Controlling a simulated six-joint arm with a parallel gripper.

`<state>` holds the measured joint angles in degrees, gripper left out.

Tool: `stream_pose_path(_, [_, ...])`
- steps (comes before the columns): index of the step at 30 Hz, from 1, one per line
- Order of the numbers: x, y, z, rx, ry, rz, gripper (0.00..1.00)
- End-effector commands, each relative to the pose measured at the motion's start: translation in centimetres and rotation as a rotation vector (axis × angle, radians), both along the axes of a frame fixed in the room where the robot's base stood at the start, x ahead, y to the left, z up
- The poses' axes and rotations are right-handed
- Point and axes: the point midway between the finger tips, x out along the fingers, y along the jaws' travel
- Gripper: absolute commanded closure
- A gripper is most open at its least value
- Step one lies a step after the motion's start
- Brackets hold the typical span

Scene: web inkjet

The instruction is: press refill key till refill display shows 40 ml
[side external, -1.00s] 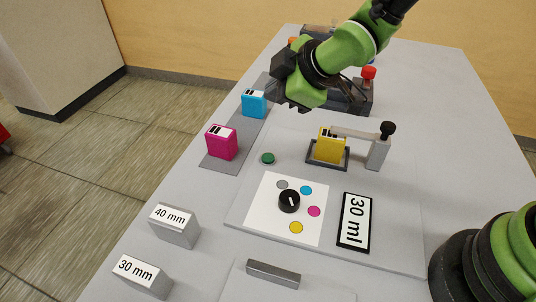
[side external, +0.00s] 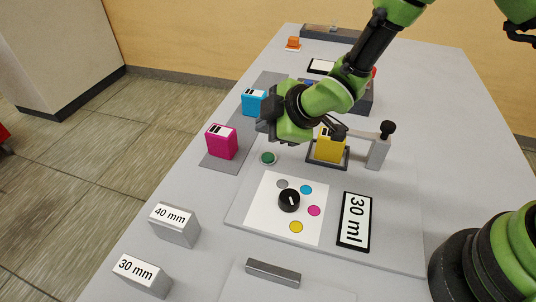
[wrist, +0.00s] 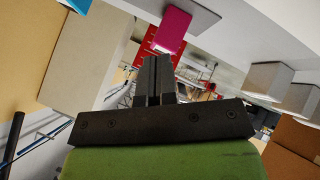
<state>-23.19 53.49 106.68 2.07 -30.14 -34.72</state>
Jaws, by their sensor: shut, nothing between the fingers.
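A round green key (side external: 268,158) sits on the light panel, left of the yellow cartridge. The display (side external: 356,221) on the panel reads 30 ml. My gripper (side external: 264,132) is above and just behind the green key, apart from it. In the wrist view my gripper's fingers (wrist: 158,80) are together with nothing between them. The green key does not show in the wrist view.
A yellow cartridge (side external: 329,148) stands in a dark tray beside a clamp lever (side external: 380,148). A black dial (side external: 289,201) sits on a white card with coloured dots. Magenta (side external: 221,142) and cyan (side external: 253,103) cartridges stand at left. Marked blocks (side external: 174,226) stand front left.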

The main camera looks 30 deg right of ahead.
Motion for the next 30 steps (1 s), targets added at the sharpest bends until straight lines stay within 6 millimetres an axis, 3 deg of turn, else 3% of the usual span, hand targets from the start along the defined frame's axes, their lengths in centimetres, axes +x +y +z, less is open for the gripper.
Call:
stream_pose_path(6, [0.0, 0.0, -3.0, 0.000, 0.002, -0.001, 1.00])
stream_pose_path(12, [0.0, 0.0, -4.5, 0.001, 0.001, -0.001, 1.00])
stream_pose_path(30, [0.0, 0.0, -4.9, 0.001, -0.001, -0.001, 1.00])
